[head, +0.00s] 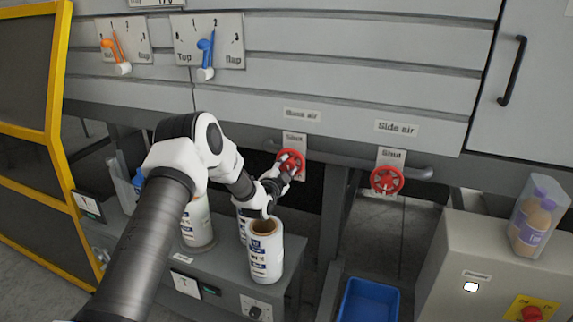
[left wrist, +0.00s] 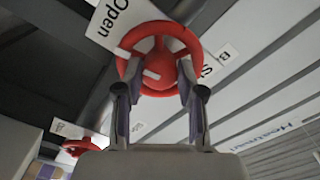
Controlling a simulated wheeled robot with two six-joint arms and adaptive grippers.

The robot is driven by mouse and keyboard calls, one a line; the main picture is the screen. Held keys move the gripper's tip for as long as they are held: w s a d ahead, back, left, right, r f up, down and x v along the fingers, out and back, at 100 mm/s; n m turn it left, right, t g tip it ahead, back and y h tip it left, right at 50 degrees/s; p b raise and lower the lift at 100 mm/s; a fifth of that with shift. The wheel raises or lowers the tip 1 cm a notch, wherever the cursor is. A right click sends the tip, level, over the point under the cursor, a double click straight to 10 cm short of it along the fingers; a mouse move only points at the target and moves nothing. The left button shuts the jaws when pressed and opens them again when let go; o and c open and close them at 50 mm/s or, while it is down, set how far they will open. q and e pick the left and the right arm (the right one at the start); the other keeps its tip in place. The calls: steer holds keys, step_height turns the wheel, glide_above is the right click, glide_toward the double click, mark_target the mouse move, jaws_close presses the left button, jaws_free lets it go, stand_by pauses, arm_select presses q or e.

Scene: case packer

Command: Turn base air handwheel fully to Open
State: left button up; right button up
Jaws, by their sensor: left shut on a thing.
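The red base air handwheel (head: 291,160) sits below the "Base air" label (head: 302,115) in the head view. My left gripper (head: 284,174) is at this wheel and shut on it. In the left wrist view the handwheel (left wrist: 158,58) fills the upper middle, with the two fingers of my left gripper (left wrist: 156,95) on either side of its lower rim. A white plate (left wrist: 115,18) reading "Open" shows behind the wheel. My right gripper is not in view.
A second red handwheel (head: 387,180) sits to the right under the "Side air" label (head: 397,128). White film rolls (head: 265,250) stand on a grey shelf below my left arm. A blue bin (head: 369,300) and a grey control box (head: 490,262) are at the lower right.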

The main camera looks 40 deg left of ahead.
arm_select(q)
steer(key=shift+f+m+p, duration=0.1)
steer(key=shift+m+p, duration=0.3)
steer(key=shift+m, duration=0.6)
steer(key=o, duration=1.1)
steer(key=shift+o, duration=0.2)
steer(key=v, duration=1.2)
